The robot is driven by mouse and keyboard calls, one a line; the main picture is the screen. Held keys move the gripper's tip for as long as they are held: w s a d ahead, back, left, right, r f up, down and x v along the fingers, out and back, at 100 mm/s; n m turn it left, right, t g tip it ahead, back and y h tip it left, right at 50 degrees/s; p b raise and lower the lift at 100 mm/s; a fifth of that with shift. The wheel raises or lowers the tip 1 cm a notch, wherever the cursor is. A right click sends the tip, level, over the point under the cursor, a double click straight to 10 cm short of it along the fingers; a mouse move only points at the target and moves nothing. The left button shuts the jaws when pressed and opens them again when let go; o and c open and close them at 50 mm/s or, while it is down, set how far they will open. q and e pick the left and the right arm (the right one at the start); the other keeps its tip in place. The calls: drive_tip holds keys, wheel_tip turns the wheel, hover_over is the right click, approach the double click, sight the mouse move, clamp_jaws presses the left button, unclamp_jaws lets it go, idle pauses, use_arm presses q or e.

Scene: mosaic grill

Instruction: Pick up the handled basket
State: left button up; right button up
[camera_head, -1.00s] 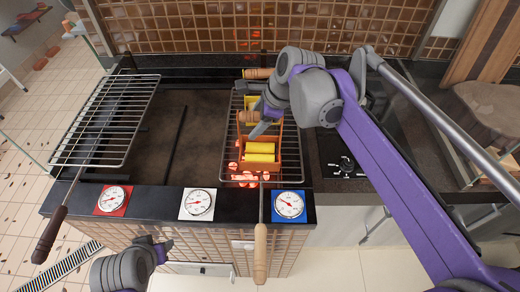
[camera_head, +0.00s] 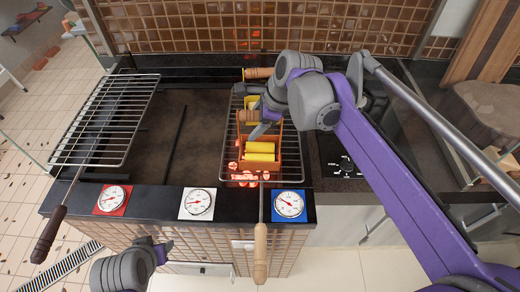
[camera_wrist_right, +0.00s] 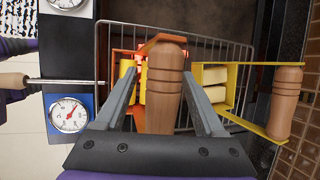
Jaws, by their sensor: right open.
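An orange basket (camera_head: 270,158) holding yellow pieces (camera_head: 260,148) stands on the right grill grate, and its thick wooden handle (camera_head: 247,116) is raised. In the right wrist view the handle (camera_wrist_right: 164,85) lies between the two fingers of my right gripper (camera_wrist_right: 159,72). The fingers are apart with gaps on both sides. The right gripper (camera_head: 255,126) also shows at the handle in the head view. A second, yellow basket (camera_wrist_right: 238,64) with a wooden handle (camera_wrist_right: 284,103) is just behind. My left gripper (camera_head: 157,246) is low in front of the grill, away from the baskets; its finger spacing is unclear.
Glowing coals (camera_head: 243,178) lie under the right grate (camera_head: 290,160). An empty raised grate (camera_head: 108,115) is at the left. Several dials (camera_head: 198,202) line the front ledge. A long wooden grate handle (camera_head: 260,255) sticks out in front. A tiled wall (camera_head: 250,25) is close behind.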

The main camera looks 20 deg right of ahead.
drive_tip(key=shift+c, duration=0.2)
clamp_jaws()
idle(1.1)
